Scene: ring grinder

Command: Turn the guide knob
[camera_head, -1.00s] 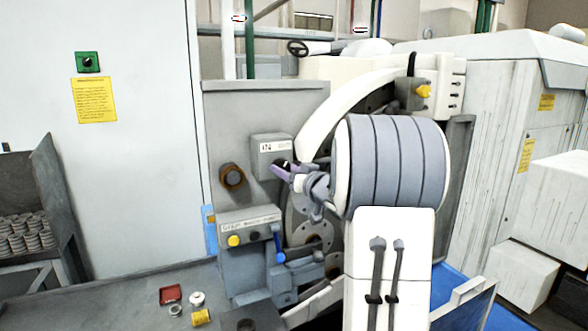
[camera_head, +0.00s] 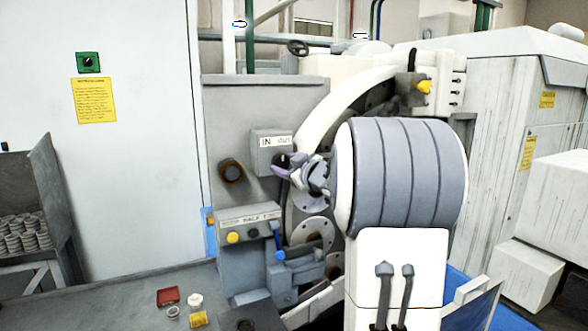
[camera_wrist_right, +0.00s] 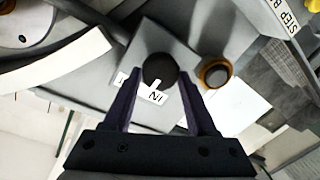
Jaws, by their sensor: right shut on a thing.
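The guide knob (camera_wrist_right: 159,69) is a black round knob with a white pointer mark, on a grey box (camera_head: 268,138) labelled IN and OUT. The box is fixed to the grey machine panel. In the right wrist view, the knob sits between the two dark fingers of my right gripper (camera_wrist_right: 160,79), which is shut on it. In the head view my right gripper (camera_head: 284,165) reaches the box's lower edge from the right and largely hides the knob. My left gripper is not in view.
A brown round knob (camera_head: 231,172) sits left of the box. Below is a button panel (camera_head: 249,221) with yellow and black buttons and a blue lever (camera_head: 279,246). A white curved guard (camera_head: 335,105) stands behind my arm. A red tray (camera_head: 168,296) lies on the bench.

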